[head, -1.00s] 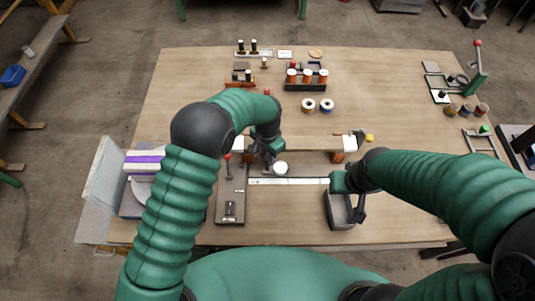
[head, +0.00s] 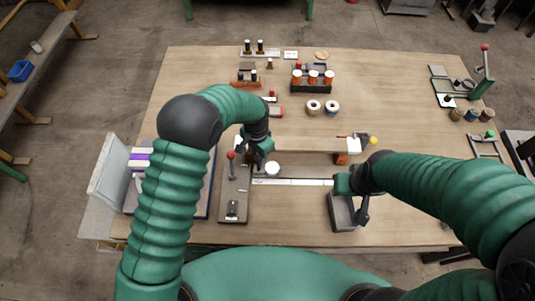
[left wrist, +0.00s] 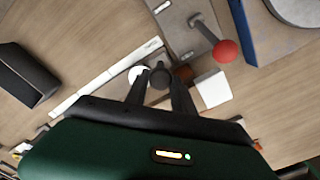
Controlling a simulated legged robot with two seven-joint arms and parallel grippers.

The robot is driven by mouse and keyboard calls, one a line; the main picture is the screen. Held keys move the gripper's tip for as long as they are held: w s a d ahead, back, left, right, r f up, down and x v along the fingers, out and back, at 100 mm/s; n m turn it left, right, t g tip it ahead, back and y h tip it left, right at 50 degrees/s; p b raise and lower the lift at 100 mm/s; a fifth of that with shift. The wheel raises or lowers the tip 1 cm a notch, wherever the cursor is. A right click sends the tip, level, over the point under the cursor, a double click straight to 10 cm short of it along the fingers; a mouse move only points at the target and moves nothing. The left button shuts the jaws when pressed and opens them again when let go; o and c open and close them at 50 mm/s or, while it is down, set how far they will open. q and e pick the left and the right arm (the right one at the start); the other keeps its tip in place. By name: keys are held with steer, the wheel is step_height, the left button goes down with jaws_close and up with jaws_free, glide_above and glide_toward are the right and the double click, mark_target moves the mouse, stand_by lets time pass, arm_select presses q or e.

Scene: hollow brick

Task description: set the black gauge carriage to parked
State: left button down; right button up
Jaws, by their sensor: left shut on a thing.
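My left gripper (head: 258,158) is over the left part of the white rail strip (head: 292,182), close to the grey plate with the red-knobbed lever. In the left wrist view its two fingers (left wrist: 158,88) are shut on a small dark round piece (left wrist: 160,74), which looks like the black gauge carriage. A white disc (head: 272,168) sits right beside it; it also shows in the left wrist view (left wrist: 139,75). My arm and fingers hide most of the carriage. My right gripper (head: 345,186) hangs at the grey open bin; its fingers are not clear.
The grey plate (head: 233,205) with a red-knobbed lever (head: 231,157) lies just left of the rail's end. The grey bin (head: 345,213) stands at its right end. Behind are spools (head: 313,106) and a black rack (head: 312,87). Bare tabletop lies in front of the rail.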

arm_select(q)
steer(key=c, duration=1.2)
jaws_free()
steer(key=shift+w+a+r, duration=0.1)
steer(key=shift+a+r, duration=0.05)
steer(key=shift+c, duration=0.2)
steer(key=shift+o, duration=0.9)
steer(key=shift+a, duration=0.2)
step_height(320, 180, up, 17)
steer(key=b, duration=0.2)
steer(key=shift+f, duration=0.2)
steer(key=s+a+f+n+t, duration=0.2)
steer(key=s+a+f+n, duration=0.2)
steer(key=s+a+n, duration=0.5)
steer(key=s+a, duration=0.5)
steer(key=s, duration=0.4)
steer(key=shift+a+f+t, duration=0.3)
steer(key=shift+f, duration=0.1)
